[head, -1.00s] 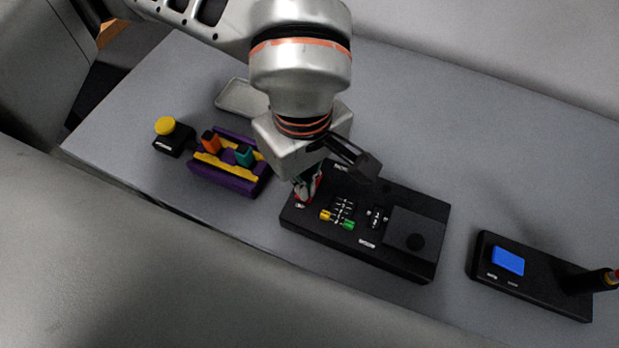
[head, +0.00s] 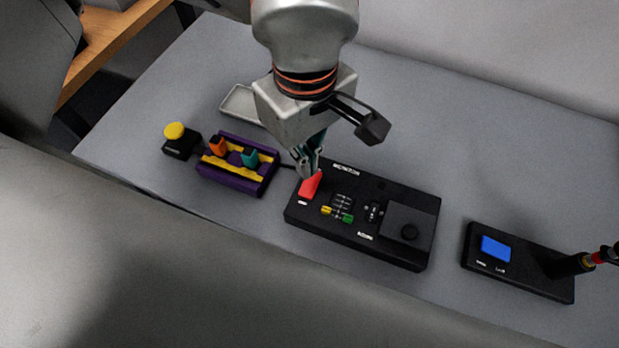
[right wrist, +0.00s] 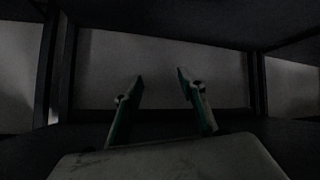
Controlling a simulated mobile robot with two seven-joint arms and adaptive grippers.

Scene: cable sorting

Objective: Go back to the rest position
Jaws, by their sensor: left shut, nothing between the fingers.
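My left gripper (head: 309,168) comes in from the top of the head view and points down. Its fingers are shut and empty. The fingertips show just above and behind a red block-like part (head: 310,186) at the left end of a black device (head: 365,249). I cannot tell whether a small gap separates the tips from the red part. My right gripper (right wrist: 160,97) shows in the right wrist view with its two fingers apart and nothing between them. It is not visible in the head view.
A purple rack (head: 228,181) with orange and teal plugs, a yellow-topped button box (head: 181,146) and a grey tray (head: 235,102) are at left. A black box with a blue screen (head: 496,248) is at right. Dark frame bars (right wrist: 66,70) surround the right gripper.

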